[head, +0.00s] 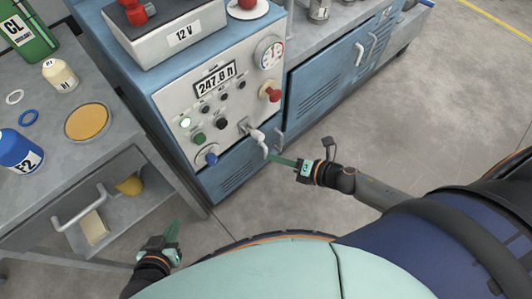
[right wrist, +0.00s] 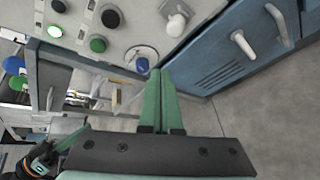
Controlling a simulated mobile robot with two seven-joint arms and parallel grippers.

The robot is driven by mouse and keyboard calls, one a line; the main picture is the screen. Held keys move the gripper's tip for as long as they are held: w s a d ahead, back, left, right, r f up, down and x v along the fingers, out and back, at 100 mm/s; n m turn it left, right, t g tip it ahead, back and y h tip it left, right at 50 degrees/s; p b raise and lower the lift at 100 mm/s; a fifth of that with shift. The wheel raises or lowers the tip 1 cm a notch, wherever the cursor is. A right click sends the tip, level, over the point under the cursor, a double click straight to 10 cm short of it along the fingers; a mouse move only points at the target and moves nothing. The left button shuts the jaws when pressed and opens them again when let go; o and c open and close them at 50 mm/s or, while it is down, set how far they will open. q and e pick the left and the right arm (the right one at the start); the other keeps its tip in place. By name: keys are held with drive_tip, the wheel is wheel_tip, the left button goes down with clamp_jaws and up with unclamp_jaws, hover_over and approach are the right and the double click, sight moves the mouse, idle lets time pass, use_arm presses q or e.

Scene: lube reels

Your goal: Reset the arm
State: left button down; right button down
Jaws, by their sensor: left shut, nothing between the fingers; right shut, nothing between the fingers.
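My right gripper (head: 284,161) is in front of the blue machine cabinet (head: 228,178), close to the white tap-like handle (head: 257,138) on its panel. In the right wrist view its two green fingers (right wrist: 161,102) lie together, shut, with nothing between them. My left gripper (head: 171,233) is at the lower left, in front of the grey bench, with its green fingers shut and empty. It also shows at the lower left of the right wrist view (right wrist: 72,141).
The control panel (head: 226,92) carries buttons, a gauge (head: 269,52) and a red knob (head: 270,92). The grey bench (head: 110,139) at left holds a blue bottle (head: 19,150), a cream bottle (head: 60,75) and a green can (head: 27,36). Open floor (head: 440,100) lies at the right.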

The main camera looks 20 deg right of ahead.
use_arm(q)
drive_tip(key=shift+d, duration=0.15)
use_arm(e)
drive_tip(key=shift+s+d+r, duration=0.15)
drive_tip(key=shift+s+r, duration=0.05)
use_arm(q)
drive_tip(key=shift+w+r, duration=0.1)
drive_tip(key=shift+r, duration=0.05)
